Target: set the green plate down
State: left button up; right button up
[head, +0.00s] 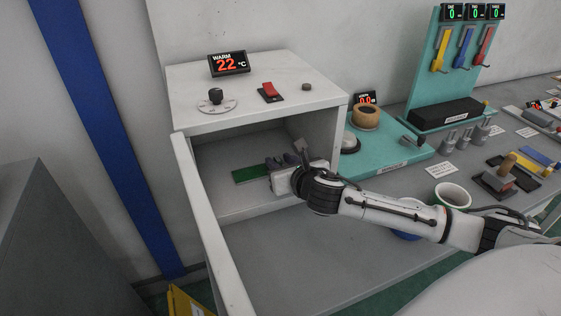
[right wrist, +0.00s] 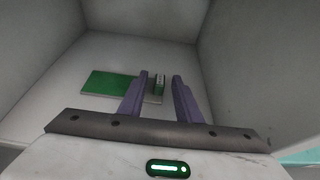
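The green plate (head: 252,174) lies flat on the floor of the open white cabinet. It also shows in the right wrist view (right wrist: 107,84), left of my fingers. My right gripper (head: 281,161) reaches into the cabinet. Its two purple fingers (right wrist: 161,82) are apart, with visible gaps on both sides of the green piece. My left gripper is not in view.
The cabinet (head: 325,108) has close side walls and a top; its door (head: 208,225) stands open at the left. A display reading 22 °C (head: 229,63), a knob and a red switch sit on top. A teal station (head: 385,158) and a cup (head: 452,195) stand to the right.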

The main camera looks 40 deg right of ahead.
jog(key=v, duration=1.2)
jog(key=shift+s, duration=0.1)
